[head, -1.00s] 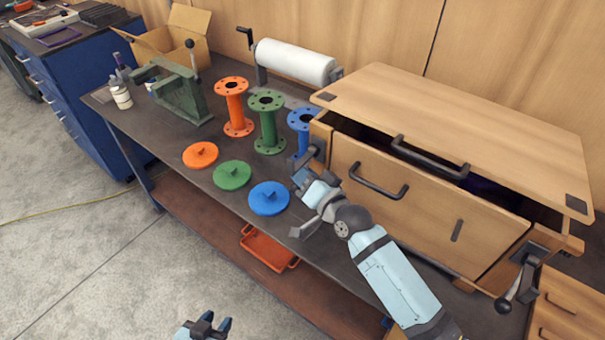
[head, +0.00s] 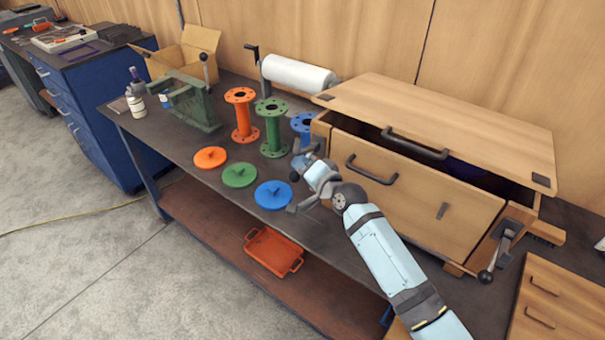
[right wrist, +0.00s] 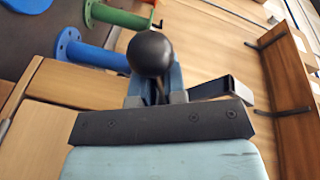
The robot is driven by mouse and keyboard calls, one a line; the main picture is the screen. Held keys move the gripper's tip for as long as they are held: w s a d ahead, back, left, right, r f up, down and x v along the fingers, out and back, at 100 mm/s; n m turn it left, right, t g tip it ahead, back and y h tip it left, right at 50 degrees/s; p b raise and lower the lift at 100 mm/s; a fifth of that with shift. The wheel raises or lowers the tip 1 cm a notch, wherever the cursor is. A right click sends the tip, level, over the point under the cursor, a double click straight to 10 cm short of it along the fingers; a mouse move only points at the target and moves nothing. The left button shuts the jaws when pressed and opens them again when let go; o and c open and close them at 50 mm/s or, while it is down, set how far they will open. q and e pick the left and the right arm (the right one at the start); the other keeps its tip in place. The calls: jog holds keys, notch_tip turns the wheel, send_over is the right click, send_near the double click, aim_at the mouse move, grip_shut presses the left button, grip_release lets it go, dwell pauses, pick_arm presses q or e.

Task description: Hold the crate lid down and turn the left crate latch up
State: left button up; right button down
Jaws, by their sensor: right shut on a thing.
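The wooden crate (head: 410,205) stands on the bench. Its lid (head: 470,125) lies over the top, with a dark gap along the front under its edge. My right gripper (head: 305,164) is at the crate's left end, shut on the left latch. In the right wrist view, the latch's black ball knob (right wrist: 150,53) stands at the fingers (right wrist: 157,88). The fingers partly hide the latch in the head view. The right crate latch (head: 487,275) hangs with its knob low. My left gripper is not in view.
Orange (head: 242,115), green (head: 272,130) and blue (head: 301,125) flanged pipes stand left of the crate. Orange (head: 210,157), green (head: 239,175) and blue (head: 272,195) discs lie in front of them. A green vise-like fixture (head: 192,105) stands farther left.

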jog(key=p, duration=0.1)
jog(key=r+m+p, duration=0.1)
jog(key=shift+s+a+r+m+g+p, duration=0.1)
jog(key=shift+s+a+m+g+p, duration=0.1)
jog(key=shift+m+g+p, duration=0.1)
jog(key=shift+r+m+p, duration=0.1)
jog(key=shift+m+p, duration=0.3)
jog(key=shift+p, duration=0.05)
jog(key=shift+r+g+p, duration=0.1)
jog(key=shift+g+p, duration=0.2)
jog(key=shift+m, duration=0.3)
jog(key=c, duration=1.2)
grip_release()
jog(key=shift+o, duration=0.2)
jog(key=b+v, duration=0.1)
jog(key=v, duration=1.2)
jog(key=shift+s+d, duration=0.2)
jog(key=shift+s, duration=0.15)
